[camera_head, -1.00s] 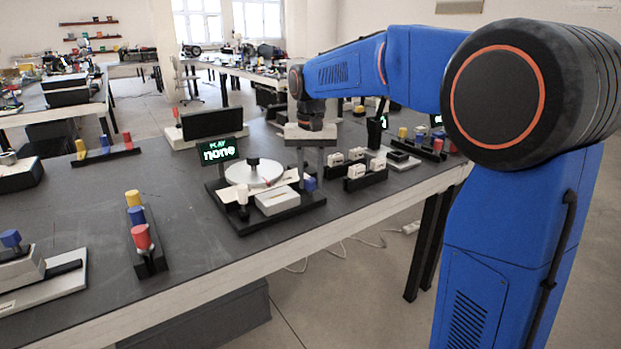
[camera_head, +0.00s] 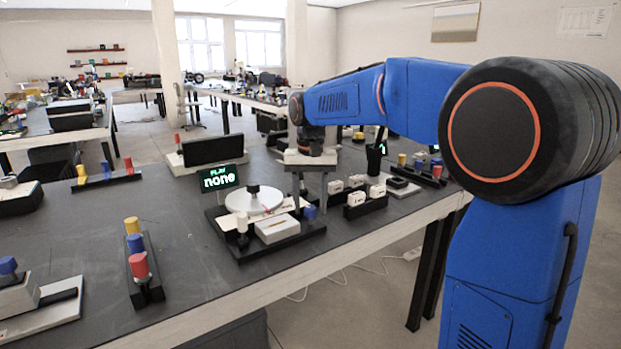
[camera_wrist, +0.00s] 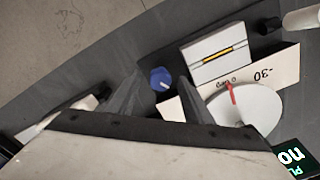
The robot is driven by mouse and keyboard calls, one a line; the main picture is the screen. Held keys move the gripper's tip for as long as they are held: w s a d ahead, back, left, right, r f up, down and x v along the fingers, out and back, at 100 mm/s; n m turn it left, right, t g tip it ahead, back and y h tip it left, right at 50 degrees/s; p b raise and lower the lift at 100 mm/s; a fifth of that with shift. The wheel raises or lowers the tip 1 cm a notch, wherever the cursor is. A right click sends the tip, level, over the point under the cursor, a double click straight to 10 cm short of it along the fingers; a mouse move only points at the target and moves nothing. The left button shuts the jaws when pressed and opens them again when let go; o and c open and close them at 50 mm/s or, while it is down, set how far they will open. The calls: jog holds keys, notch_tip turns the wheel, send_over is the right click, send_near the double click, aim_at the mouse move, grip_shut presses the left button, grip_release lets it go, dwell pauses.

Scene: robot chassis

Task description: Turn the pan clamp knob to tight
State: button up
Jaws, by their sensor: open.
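A small blue knob (camera_wrist: 161,79) with a short white mark on its face shows in the wrist view; it looks like the pan clamp knob. In the head view the knob (camera_head: 310,212) is at the right side of a dark base that carries a round white plate (camera_head: 254,203). My gripper (camera_wrist: 160,76) is open and empty, with one finger on each side of the knob in the wrist picture. In the head view my gripper (camera_head: 312,183) points down above and behind the knob. The fingers look apart from it; their height above it is hard to judge.
White blocks (camera_head: 357,199) in dark racks stand close on the right.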

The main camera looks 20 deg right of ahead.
aim_at(311, 208)
notch_tip(311, 208, up, 17)
jog(key=shift+f, duration=0.15)
dwell(0.4)
jog(key=s+d+f+n+t, duration=0.1)
jog(key=s+d+f, duration=0.1)
jog(key=s+f, duration=0.5)
jog(key=s+d+f+n+t, duration=0.1)
jog(key=s+d+f+t, duration=0.15)
jog(key=s, duration=0.95)
jog(key=s+d+f+n+t, duration=0.1)
jog(key=s+d+f, duration=0.1)
jog(key=s+f, duration=1.2)
notch_tip(311, 208, down, 4)
jog(key=shift+s+d+r, duration=0.15)
jog(key=shift+s+d, duration=0.1)
jog(key=shift+s, duration=0.05)
